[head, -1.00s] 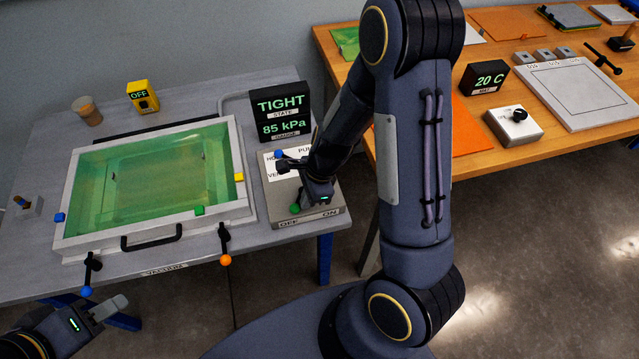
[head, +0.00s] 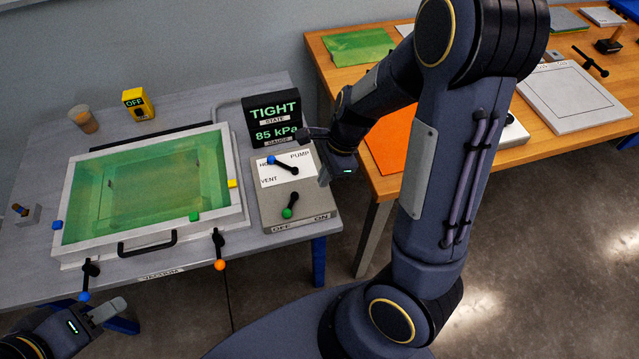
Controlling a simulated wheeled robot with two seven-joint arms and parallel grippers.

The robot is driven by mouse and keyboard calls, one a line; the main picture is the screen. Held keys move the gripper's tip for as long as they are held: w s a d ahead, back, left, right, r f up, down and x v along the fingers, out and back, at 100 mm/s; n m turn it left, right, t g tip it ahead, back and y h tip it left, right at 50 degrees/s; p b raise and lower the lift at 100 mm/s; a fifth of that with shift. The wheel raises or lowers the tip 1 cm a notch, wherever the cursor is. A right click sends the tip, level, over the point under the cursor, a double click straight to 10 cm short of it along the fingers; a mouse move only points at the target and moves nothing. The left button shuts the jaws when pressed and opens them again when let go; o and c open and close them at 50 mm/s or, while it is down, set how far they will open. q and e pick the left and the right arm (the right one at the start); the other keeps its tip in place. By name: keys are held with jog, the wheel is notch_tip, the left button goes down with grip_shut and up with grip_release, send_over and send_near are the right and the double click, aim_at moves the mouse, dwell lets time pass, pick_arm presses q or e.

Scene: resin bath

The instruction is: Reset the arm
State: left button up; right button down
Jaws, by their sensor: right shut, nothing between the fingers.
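My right gripper (head: 324,178) is shut and empty. It hangs in the air just right of the control box (head: 265,215), apart from its levers. The blue-knobbed lever (head: 282,164) on the box points to the upper left, by a partly covered label starting "HO". The green-knobbed lever (head: 289,205) points down, nearer OFF than ON. My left gripper (head: 110,308) is at the lower left, in front of the grey table; I cannot tell its jaw state.
A green bath (head: 150,185) in a white frame has a black handle and clamps at its front. A display (head: 273,120) reads TIGHT and 85 kPa. A yellow box (head: 138,103) reads OFF. A wooden table (head: 395,185) stands at the right.

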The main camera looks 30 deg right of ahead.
jog(key=shift+r, duration=0.3)
dwell(0.4)
jog(key=s+a+r+n+t, duration=0.2)
jog(key=s+r+n, duration=0.5)
jog(key=n, duration=0.2)
jog(key=s+a+r+n+t, duration=0.1)
jog(key=s+r+n+t, duration=0.2)
jog(key=s+r+n, duration=0.4)
jog(key=shift+s+a+r+n, duration=0.35)
jog(key=shift+a+r+n, duration=0.05)
jog(key=shift+n, duration=0.8)
